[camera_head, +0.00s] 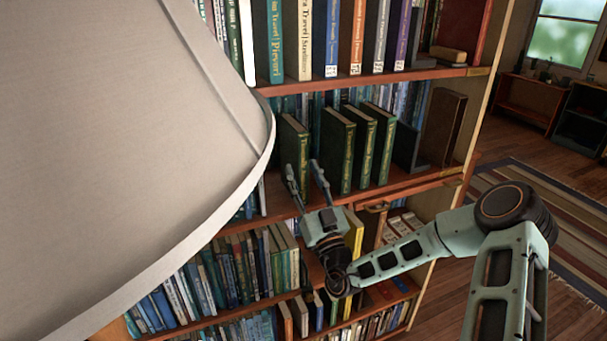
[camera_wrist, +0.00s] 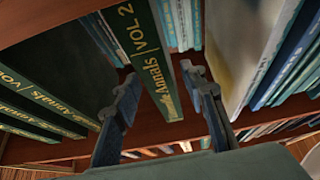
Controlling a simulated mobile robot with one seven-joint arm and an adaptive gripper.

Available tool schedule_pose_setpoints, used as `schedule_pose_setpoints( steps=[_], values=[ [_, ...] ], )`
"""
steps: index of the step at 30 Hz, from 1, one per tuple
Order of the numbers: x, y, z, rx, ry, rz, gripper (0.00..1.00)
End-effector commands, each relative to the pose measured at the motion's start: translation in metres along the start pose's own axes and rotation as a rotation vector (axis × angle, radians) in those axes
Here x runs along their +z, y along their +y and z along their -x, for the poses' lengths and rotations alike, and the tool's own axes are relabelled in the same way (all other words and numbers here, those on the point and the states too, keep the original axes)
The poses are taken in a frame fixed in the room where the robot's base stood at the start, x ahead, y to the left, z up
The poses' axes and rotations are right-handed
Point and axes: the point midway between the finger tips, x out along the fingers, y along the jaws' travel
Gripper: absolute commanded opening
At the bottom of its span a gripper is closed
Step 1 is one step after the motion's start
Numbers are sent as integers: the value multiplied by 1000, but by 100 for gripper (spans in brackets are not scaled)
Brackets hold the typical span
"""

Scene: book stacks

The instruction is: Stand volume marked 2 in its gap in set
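The volume marked 2 is a dark green book with gold lettering. It stands on the middle shelf (camera_head: 395,187) in the head view (camera_head: 293,147), and its "VOL 2" spine shows in the wrist view (camera_wrist: 153,62). Several matching green volumes (camera_head: 359,145) stand to its right, across an open space; they lie at left in the wrist view (camera_wrist: 45,105). My gripper (camera_head: 304,172) is in front of volume 2. Its fingers (camera_wrist: 165,90) are spread on either side of the spine, with no clear contact. The other volumes' numbers are not readable.
A large pale lampshade (camera_head: 130,150) blocks the left of the head view. A dark bookend-like piece (camera_head: 408,148) and a brown book (camera_head: 443,125) stand right of the set. Rows of books fill the shelves above and below.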

Motion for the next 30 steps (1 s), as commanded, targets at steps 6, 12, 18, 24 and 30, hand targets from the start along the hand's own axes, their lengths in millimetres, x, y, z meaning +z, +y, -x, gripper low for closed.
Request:
schedule_pose_setpoints(
  steps=[6,12,18,24,30],
  values=[
    [-3,0,-1,-1,0,0,39],
    [1,2,36,4,-5,-3,39],
    [0,1,80,4,-3,-3,39],
    [-1,0,110,1,-2,-2,39],
    [-2,0,119,1,1,0,39]
  ],
)
